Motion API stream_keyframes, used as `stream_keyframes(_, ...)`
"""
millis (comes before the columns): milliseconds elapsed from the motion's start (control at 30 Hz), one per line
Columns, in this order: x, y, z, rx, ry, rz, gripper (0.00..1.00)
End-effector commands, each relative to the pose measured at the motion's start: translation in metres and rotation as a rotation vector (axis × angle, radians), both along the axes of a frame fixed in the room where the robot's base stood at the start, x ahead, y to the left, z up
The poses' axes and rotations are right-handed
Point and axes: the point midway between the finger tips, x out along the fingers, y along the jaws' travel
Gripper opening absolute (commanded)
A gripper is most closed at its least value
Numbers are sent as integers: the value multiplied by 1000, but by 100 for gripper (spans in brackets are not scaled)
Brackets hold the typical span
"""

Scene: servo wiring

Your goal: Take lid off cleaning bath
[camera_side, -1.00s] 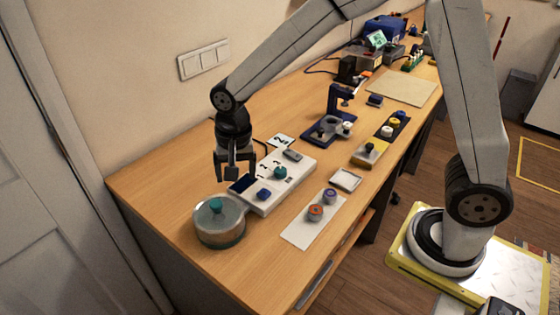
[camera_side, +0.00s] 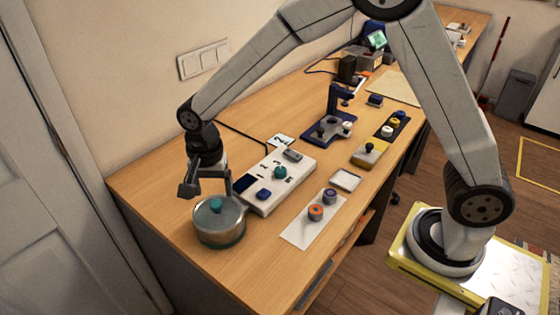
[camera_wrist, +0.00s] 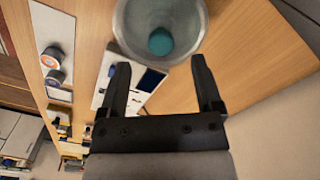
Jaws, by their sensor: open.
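My gripper (camera_side: 207,192) is just above and behind the lid, fingers apart, holding nothing. The lid (camera_wrist: 137,22) fills the top of that view. I see no finger touching the knob.
A white mat (camera_side: 300,236) holds two small round parts. A blue stand (camera_side: 335,122) is farther back. The bench's front-left corner is bare.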

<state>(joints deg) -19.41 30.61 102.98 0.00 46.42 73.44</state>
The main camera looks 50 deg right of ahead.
Motion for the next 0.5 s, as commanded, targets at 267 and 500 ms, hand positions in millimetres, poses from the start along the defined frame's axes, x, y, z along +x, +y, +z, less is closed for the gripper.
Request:
stream_keyframes(267,0,0,-7,0,2,0,83)
stream_keyframes(500,0,0,-33,-1,3,0,83)
